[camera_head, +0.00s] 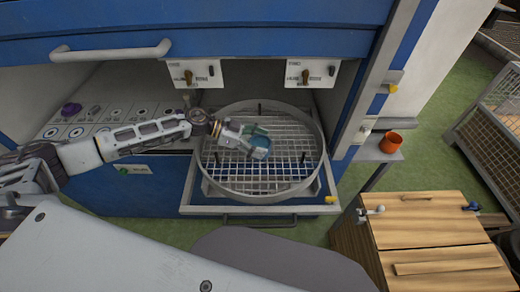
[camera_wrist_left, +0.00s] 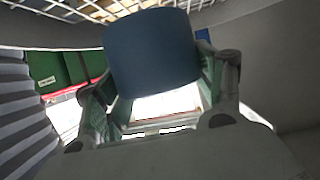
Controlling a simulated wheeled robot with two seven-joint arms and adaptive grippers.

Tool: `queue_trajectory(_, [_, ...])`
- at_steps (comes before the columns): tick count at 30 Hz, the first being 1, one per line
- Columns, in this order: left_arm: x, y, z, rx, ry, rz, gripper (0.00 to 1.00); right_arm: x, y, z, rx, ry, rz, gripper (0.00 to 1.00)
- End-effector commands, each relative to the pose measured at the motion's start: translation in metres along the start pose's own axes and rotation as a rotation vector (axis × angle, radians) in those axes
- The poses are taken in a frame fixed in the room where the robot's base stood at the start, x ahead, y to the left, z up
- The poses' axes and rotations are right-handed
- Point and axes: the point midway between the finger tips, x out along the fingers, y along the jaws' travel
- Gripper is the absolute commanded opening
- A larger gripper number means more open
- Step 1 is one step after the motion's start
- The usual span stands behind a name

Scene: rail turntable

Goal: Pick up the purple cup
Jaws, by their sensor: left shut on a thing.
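My left gripper (camera_head: 248,134) reaches in from the left over the round wire basket (camera_head: 222,180). It is shut on a blue cup (camera_head: 260,148), which sits above the basket's grid. In the left wrist view, the blue cup (camera_wrist_left: 153,52) fills the space between the two fingers of my left gripper (camera_wrist_left: 155,90). A small purple object (camera_head: 71,109), perhaps the purple cup, rests on the panel with round holes at the left, apart from the gripper. My right gripper is not in view.
The basket sits on a pulled-out tray (camera_head: 255,209) under the blue cabinet (camera_head: 280,30). An orange cup (camera_head: 391,142) stands on a small shelf at the right. A wooden cabinet (camera_head: 430,225) stands at the lower right, and a wire cage (camera_head: 495,120) beyond it.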

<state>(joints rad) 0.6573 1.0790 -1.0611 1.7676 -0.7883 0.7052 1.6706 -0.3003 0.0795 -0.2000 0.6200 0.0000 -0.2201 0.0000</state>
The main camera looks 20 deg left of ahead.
Motion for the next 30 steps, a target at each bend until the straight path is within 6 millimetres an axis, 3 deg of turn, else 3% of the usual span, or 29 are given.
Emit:
queue_trajectory(9, [-0.008,0.000,-0.019,0.000,0.000,0.000,0.42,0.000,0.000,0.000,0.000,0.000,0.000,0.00])
queue_trajectory(30, [-0.008,0.000,-0.020,0.000,0.001,0.000,0.42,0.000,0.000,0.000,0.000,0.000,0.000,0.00])
